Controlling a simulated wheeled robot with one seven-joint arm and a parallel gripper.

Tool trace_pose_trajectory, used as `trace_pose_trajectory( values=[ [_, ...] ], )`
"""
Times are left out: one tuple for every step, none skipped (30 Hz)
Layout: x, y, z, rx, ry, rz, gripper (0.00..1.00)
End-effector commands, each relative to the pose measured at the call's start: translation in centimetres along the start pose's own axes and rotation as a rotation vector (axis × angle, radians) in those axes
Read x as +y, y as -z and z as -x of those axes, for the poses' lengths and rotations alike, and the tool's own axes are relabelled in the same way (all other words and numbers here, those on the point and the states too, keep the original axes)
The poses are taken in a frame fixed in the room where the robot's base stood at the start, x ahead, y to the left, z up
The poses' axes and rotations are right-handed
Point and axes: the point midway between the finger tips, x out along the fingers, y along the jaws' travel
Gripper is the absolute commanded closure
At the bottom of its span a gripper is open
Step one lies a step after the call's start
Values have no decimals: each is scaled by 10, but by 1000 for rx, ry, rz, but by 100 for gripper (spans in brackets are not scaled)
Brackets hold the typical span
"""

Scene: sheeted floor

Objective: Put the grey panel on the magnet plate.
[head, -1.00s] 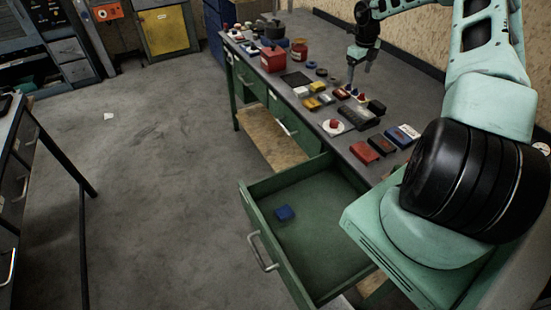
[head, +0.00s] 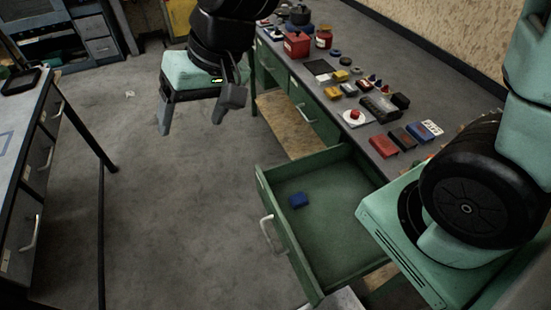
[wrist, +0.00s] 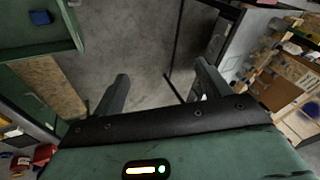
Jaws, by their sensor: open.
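My gripper (head: 190,122) is open and empty, its two fingers pointing down over the bare floor left of the workbench. Both fingers also show apart in the wrist view (wrist: 161,72), with floor between them. A flat dark square (head: 319,68) lies on the bench; I cannot tell whether it is the magnet plate. I cannot pick out a grey panel with certainty in either view.
The green drawer (head: 284,232) stands open with a blue block (head: 299,200) inside. Red boxes, jars and small coloured parts crowd the bench (head: 400,82). Another table (head: 22,118) at left carries a black tray (head: 20,81).

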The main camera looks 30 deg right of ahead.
Motion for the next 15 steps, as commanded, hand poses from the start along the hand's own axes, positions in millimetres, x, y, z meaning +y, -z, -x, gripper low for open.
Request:
trace_pose_trajectory(
  values=[
    [-3, -42, 7, -79, -40, 130, 24],
    [0, -63, 11, -123, -66, 197, 24],
    [6, -88, 16, -177, -100, 274, 24],
    [10, -103, 20, -211, -124, 325, 24],
    [15, -116, 24, -241, -146, 369, 24],
    [22, -130, 28, -274, -173, 417, 24],
    [26, -138, 31, -292, -189, 445, 24],
    [29, -144, 33, -307, -203, 468, 24],
    [33, -149, 36, -322, -216, 490, 24],
    [34, -152, 37, -329, -223, 501, 24],
    [36, -154, 38, -334, -227, 507, 24],
    [37, -155, 38, -337, -231, 511, 24],
    [37, -155, 38, -338, -231, 512, 24],
    [37, -154, 38, -338, -231, 512, 24],
    [37, -154, 38, -337, -231, 511, 24]
  ],
)
